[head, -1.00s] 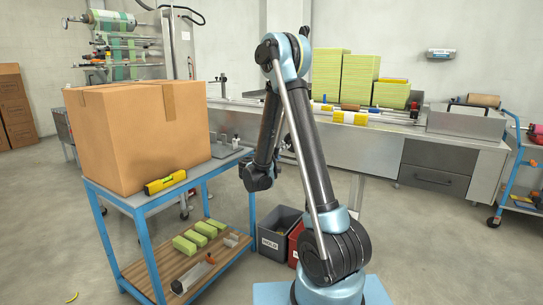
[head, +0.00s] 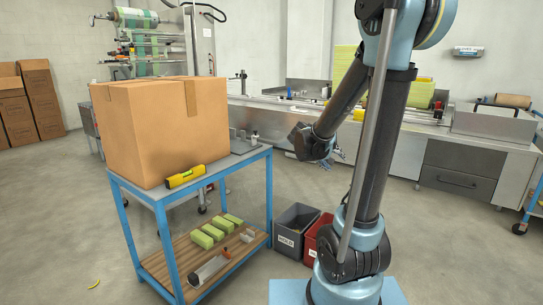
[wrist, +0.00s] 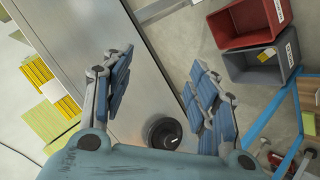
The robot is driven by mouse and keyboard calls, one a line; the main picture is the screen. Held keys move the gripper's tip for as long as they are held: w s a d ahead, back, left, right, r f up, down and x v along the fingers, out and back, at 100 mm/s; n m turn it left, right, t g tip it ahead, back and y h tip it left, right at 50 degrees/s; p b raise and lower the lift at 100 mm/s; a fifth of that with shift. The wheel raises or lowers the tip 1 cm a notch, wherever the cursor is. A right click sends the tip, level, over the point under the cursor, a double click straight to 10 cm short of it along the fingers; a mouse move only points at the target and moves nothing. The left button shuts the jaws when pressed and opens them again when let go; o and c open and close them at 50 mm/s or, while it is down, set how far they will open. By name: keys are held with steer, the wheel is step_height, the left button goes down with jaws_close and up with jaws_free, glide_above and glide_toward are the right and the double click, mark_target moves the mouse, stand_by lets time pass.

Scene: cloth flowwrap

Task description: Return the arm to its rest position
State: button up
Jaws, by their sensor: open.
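My arm (head: 393,150) stands at the right of the head view, with its elbow at the top edge of the picture. Its forearm slopes down left to a dark wrist joint (head: 308,143). My gripper (head: 338,152) shows only in part behind it, as small blue-grey fingers in front of the steel bench. In the wrist view my gripper (wrist: 160,96) has its two padded fingers spread wide apart. Nothing is held between them; the bench top and floor show through the gap.
A blue cart (head: 163,217) on the left bears a large cardboard box (head: 160,135) and a yellow level (head: 185,177). Yellow-green blocks (head: 221,230) lie on its lower shelf. Grey (head: 289,240) and red (head: 314,248) bins stand beside my base. The steel bench (head: 400,155) runs behind.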

steer(key=s+a+f+g+y, duration=0.1)
steer(key=s+a+f+y, duration=0.1)
steer(key=s, duration=0.8)
steer(key=s+a+f+g+y, duration=0.2)
steer(key=s+f+y, duration=0.1)
steer(key=s, duration=0.7)
steer(key=s+a+f+m+g+y, duration=0.1)
steer(key=s+a+f+g+y, duration=0.1)
steer(key=s, duration=0.8)
steer(key=shift+f+y, duration=0.7)
steer(key=shift+f, duration=0.15)
steer(key=shift+w+f, duration=0.2)
steer(key=shift+w, duration=0.2)
